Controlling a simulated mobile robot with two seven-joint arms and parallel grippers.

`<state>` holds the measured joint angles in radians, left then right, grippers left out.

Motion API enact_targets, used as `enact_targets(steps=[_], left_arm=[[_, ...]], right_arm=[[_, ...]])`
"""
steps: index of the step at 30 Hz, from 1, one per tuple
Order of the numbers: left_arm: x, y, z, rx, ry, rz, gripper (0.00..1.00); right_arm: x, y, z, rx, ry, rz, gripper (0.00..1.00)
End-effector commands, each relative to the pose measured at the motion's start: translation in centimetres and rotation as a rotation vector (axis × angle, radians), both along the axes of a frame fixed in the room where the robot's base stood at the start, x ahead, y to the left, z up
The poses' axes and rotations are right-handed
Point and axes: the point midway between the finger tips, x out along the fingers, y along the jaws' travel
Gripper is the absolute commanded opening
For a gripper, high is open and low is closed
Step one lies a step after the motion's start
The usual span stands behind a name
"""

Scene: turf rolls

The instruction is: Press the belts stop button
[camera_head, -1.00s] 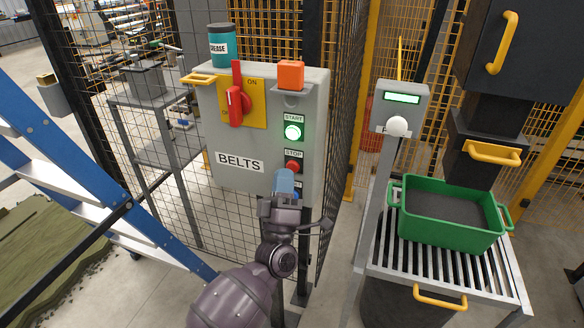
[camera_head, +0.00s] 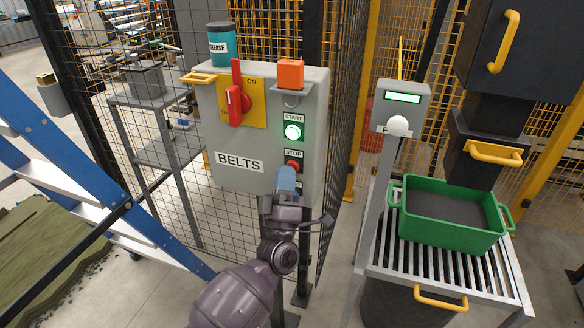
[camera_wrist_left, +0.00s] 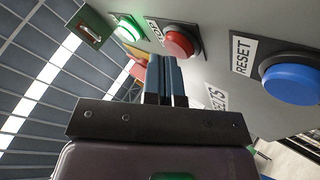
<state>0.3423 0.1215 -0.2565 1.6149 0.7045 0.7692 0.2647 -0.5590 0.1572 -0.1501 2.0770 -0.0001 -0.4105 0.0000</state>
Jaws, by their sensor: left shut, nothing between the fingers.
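The grey BELTS control box (camera_head: 240,180) hangs on the mesh fence. Its red STOP button (camera_head: 293,166) sits below the lit green START button (camera_head: 292,131). In the left wrist view the STOP button (camera_wrist_left: 182,42) is just ahead of the fingertips, slightly to their right. My left gripper (camera_head: 286,174) is shut and empty, its blue-grey fingers pointing at the box just below the STOP button. Its fingers also show in the left wrist view (camera_wrist_left: 164,62). I cannot tell whether they touch the button. My right gripper is not in view.
A blue RESET button (camera_wrist_left: 291,80) is right of STOP in the wrist view. The box has a red switch (camera_head: 236,100); a teal grease tin (camera_head: 222,48) and an orange block (camera_head: 290,75) are at its top. A green crate (camera_head: 450,232) stands on rollers at right.

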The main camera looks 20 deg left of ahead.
Motion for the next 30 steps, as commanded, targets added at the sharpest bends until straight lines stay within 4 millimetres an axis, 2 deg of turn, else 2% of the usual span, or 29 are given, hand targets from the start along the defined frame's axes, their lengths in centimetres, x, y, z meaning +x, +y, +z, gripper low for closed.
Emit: enact_targets(steps=[21, 30], left_arm=[[0.45, -0.04, 0.04, 0.000, 0.000, 0.000, 0.00], [-0.45, 0.00, 0.12, 0.000, -0.001, 0.000, 0.00]], right_arm=[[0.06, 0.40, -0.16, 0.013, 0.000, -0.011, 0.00], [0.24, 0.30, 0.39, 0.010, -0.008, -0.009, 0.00]])
